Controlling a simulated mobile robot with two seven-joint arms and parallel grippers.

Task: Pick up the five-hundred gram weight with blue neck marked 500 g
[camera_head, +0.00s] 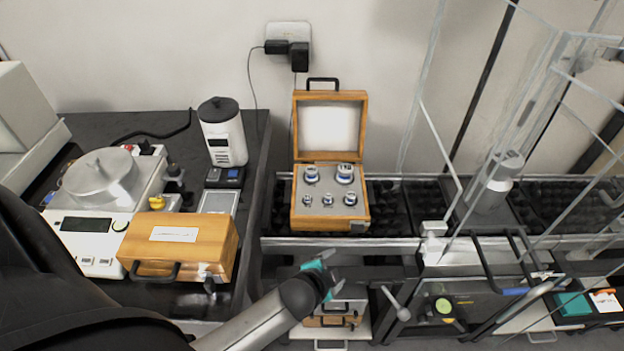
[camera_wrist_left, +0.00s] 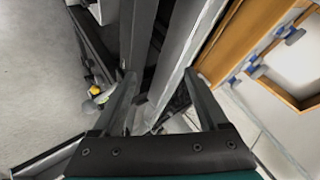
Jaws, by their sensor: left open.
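An open wooden case (camera_head: 298,222) on the conveyor in the head view holds several metal weights with blue necks. Two larger ones stand in its back row, the back left weight (camera_head: 311,175) and the wider back right weight (camera_head: 345,174); smaller ones stand in front. I cannot read which is marked 500 g. My left gripper (camera_head: 328,273) is open and empty, in front of and below the case. In the left wrist view its two fingers (camera_wrist_left: 166,95) are apart, and the case (camera_wrist_left: 226,40) with blue-necked weights lies to the right. My right gripper does not show.
A closed wooden case (camera_head: 190,240) and a balance (camera_head: 85,225) stand on the dark left table. The conveyor's front rail (camera_head: 330,243) runs between my left gripper and the open case. A clear-walled frame with a grey device (camera_head: 493,185) stands at the right.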

